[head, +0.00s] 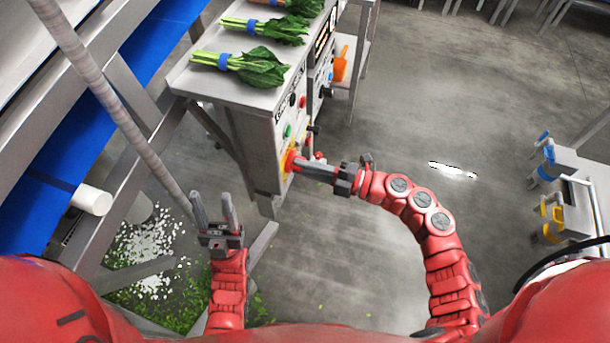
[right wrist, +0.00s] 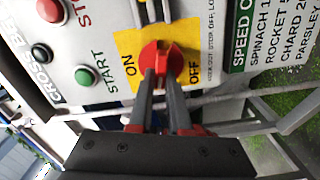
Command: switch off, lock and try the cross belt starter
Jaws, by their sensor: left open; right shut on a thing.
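The cross belt starter panel (head: 284,125) is on the end of the steel bench. The right wrist view shows its red rotary switch (right wrist: 163,60) on a yellow plate (right wrist: 128,45) marked ON and OFF. My right gripper (head: 296,163) is shut on the switch handle; its fingers (right wrist: 160,80) cover part of it. I cannot tell which mark the handle points to. A green START button (right wrist: 85,76), a black button (right wrist: 41,53) and a red button (right wrist: 50,10) sit beside it. A small red item (head: 320,156) is near the switch, unclear. My left gripper (head: 214,207) is open and empty.
Bunches of greens (head: 245,67) lie on the bench top (head: 197,80). A blue conveyor (head: 50,180) and steel frame stand at left, with spilled scraps (head: 150,250) below. A stand (head: 580,175) with blue and yellow pieces is at right. The middle floor is clear.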

